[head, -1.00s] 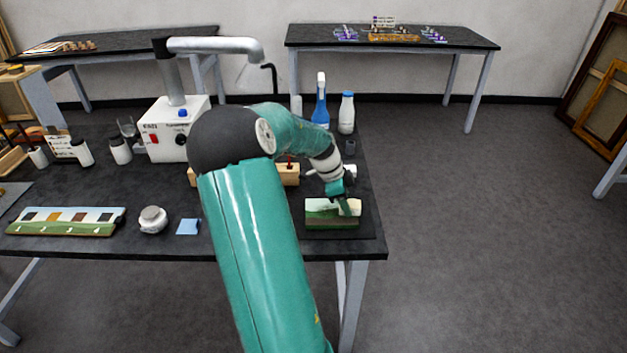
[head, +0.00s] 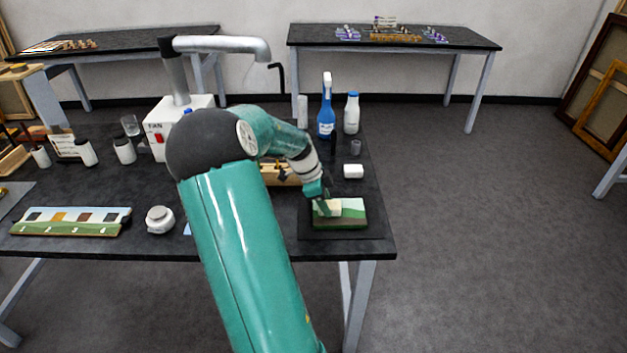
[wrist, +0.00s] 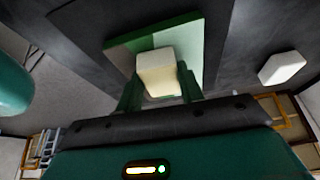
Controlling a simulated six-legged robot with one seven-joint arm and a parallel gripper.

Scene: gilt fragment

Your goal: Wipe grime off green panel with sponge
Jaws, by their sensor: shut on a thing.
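The green panel (head: 352,219) lies flat on a dark mat near the right front corner of the workbench. Its face shows green areas and a pale area. It also shows in the wrist view (wrist: 190,34), partly covered by the sponge. My gripper (head: 327,207) is over the panel's left part, pointing down. In the wrist view my gripper (wrist: 160,88) has its two green fingers on either side of a cream sponge (wrist: 157,70) and is shut on it. The sponge is at the panel's face; I cannot tell whether it is pressing.
A white block (head: 353,171) lies behind the panel. A blue spray bottle (head: 326,119), a white bottle (head: 351,114) and a small dark cup (head: 356,147) stand farther back. A wooden holder (head: 283,174) is behind my wrist. The bench's right edge is close to the panel.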

